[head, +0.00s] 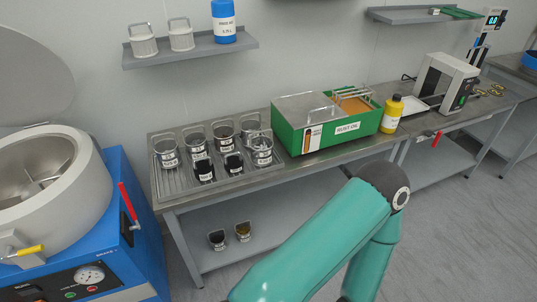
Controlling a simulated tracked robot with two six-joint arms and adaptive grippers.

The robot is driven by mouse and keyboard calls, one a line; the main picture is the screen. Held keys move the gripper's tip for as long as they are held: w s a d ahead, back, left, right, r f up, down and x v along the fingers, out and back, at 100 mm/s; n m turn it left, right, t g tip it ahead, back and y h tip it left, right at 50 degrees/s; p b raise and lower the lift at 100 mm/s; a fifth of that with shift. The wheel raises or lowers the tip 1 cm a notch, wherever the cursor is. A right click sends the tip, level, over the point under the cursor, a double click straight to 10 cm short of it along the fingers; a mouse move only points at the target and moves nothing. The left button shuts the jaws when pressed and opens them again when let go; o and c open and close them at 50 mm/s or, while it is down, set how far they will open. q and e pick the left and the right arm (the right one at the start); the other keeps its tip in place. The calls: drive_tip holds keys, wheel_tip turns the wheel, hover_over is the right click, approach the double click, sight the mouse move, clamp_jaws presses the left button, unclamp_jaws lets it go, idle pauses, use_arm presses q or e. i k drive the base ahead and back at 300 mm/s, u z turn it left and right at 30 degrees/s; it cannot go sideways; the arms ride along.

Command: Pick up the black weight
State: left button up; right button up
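I cannot make out a piece that is clearly a black weight. On the ribbed tray (168,188) on the steel bench are several metal baskets with handles and white labels. Two in the front row, a left dark basket (204,171) and a right dark basket (234,163), look black inside; their contents are too small to tell. Small brass-coloured pieces (495,89) lie on the far right bench. One teal arm of mine fills the lower middle, bent at its elbow, with its far end cut off by the bottom edge. Neither gripper shows.
A green box (345,133) labelled "RUST OX" and a yellow bottle (392,114) stand right of the tray. A white-and-black machine (446,82) is farther right. A blue machine with an open round drum (45,180) stands left. Two small baskets sit on the lower shelf (275,222).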

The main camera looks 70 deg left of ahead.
sight(233, 163)
drive_tip(key=z, duration=0.25)
drive_tip(key=i, duration=0.75)
drive_tip(key=u, duration=1.15)
drive_tip(key=i, duration=0.2)
drive_tip(key=u, duration=3.15)
drive_tip(key=i, duration=1.05)
drive_tip(key=z, duration=0.45)
